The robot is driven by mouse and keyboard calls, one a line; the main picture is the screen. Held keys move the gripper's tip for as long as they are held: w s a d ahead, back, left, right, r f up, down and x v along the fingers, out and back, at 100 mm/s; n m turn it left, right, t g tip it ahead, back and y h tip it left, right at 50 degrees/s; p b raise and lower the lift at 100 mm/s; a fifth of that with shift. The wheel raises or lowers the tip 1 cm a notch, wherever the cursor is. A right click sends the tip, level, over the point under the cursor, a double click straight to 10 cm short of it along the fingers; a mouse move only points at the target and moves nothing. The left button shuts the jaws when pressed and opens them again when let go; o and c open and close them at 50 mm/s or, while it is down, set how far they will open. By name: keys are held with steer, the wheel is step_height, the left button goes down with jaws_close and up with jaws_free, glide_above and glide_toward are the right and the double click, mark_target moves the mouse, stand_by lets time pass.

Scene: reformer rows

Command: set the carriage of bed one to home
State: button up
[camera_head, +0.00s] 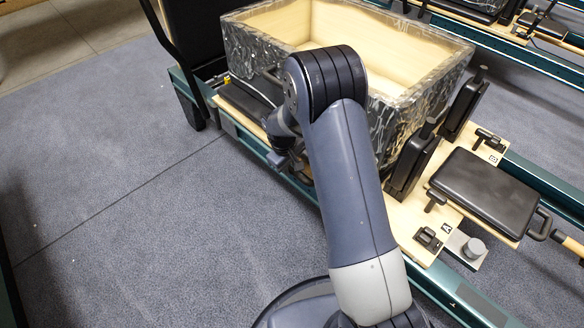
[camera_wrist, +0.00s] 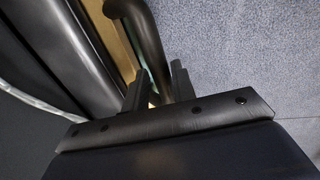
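The bed one reformer runs diagonally through the head view, with a teal rail (camera_head: 455,297). Which bed is number one cannot be read for certain. Its carriage area shows a black headrest pad (camera_head: 485,190) and two black shoulder rests (camera_head: 408,168). My gripper (camera_head: 284,160) is low beside the rail's near side, partly hidden by my arm.
A large open box (camera_head: 415,45) with grey marbled sides and a pale wooden inside sits over the bed. A black pad (camera_head: 248,105) lies at its left end. Another reformer (camera_head: 545,25) stands at the top right. Blue-grey floor (camera_head: 110,150) is clear at left.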

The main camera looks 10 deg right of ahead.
steer(key=o, duration=0.3)
steer(key=shift+s+d, duration=0.1)
step_height(320, 180, up, 10)
steer(key=s+a+p, duration=0.1)
steer(key=p, duration=0.2)
steer(key=shift+s+a+r+p, duration=0.15)
steer(key=shift+a+r+p, duration=0.1)
steer(key=shift+a+p, duration=0.15)
steer(key=shift+d, duration=0.1)
steer(key=f+b, duration=0.1)
steer(key=f, duration=0.2)
steer(key=d+f+b, duration=0.1)
steer(key=f, duration=0.3)
steer(key=w+f+b, duration=0.1)
steer(key=f+b, duration=0.1)
steer(key=f, duration=0.1)
steer(key=shift+d+f, duration=0.3)
steer(key=shift+d, duration=0.05)
steer(key=shift+d+f, duration=0.1)
steer(key=shift+s+d, duration=0.3)
steer(key=shift+s, duration=0.1)
